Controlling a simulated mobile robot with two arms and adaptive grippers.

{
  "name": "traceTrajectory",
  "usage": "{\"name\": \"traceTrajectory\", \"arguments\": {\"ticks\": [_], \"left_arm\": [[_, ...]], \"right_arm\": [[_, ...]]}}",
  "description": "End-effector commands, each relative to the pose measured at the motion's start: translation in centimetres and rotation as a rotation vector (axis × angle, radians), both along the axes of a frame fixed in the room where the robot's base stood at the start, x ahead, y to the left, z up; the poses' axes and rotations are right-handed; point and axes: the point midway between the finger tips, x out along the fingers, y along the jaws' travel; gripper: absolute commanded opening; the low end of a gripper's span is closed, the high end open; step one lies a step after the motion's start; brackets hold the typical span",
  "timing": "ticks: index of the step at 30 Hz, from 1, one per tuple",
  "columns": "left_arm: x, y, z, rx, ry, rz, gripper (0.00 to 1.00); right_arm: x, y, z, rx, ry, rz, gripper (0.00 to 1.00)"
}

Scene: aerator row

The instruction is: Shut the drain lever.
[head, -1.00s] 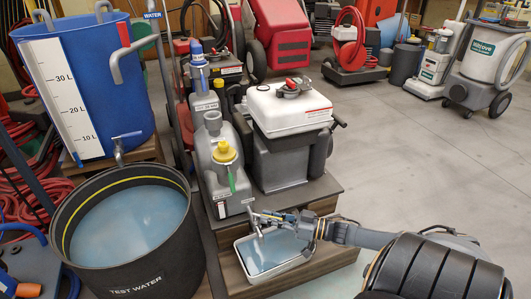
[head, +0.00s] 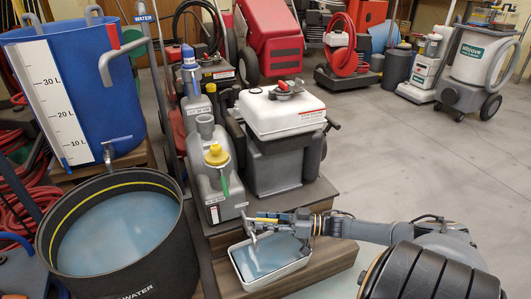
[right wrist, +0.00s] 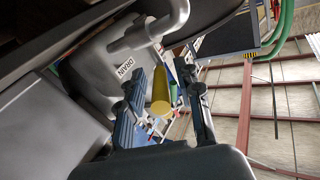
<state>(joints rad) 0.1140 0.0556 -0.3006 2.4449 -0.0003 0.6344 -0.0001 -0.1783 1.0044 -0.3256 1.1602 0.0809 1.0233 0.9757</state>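The drain lever is a yellow rod (right wrist: 161,92) under a grey pipe fitting, next to a DRAIN label (right wrist: 125,68) on a grey tank. In the head view the yellow lever (head: 266,220) lies roughly level by a small metal spout (head: 252,234) at the grey tank's (head: 265,165) foot. My right gripper (right wrist: 166,98) is open, its fingers on either side of the lever with a visible gap. It also shows in the head view (head: 283,222), coming from the right. Whether a finger touches the lever I cannot tell. My left gripper is not in view.
A white tray (head: 271,284) of bluish water sits under the spout on a wooden step (head: 340,262). A grey jug (head: 212,182) with a yellow cap stands left of the tank. A black test-water tub (head: 170,265) is at lower left.

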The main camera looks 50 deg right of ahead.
Motion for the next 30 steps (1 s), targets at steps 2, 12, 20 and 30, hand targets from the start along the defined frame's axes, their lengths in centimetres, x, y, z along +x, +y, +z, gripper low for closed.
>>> {"name": "traceTrajectory", "arguments": {"ticks": [2, 12, 20, 30], "left_arm": [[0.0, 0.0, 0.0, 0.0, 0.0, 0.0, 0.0], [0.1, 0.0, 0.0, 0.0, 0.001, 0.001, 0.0], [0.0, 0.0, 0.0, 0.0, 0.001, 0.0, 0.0], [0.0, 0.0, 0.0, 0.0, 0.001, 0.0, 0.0]], "right_arm": [[0.0, 0.0, 0.0, 0.001, -0.001, 0.0, 0.37], [-1.0, -0.7, -0.1, -0.001, 0.002, -0.001, 0.37], [-5.3, -3.8, -0.2, -0.002, 0.006, -0.002, 0.37], [-9.3, -6.8, 0.0, -0.001, 0.001, -0.001, 0.37]]}}
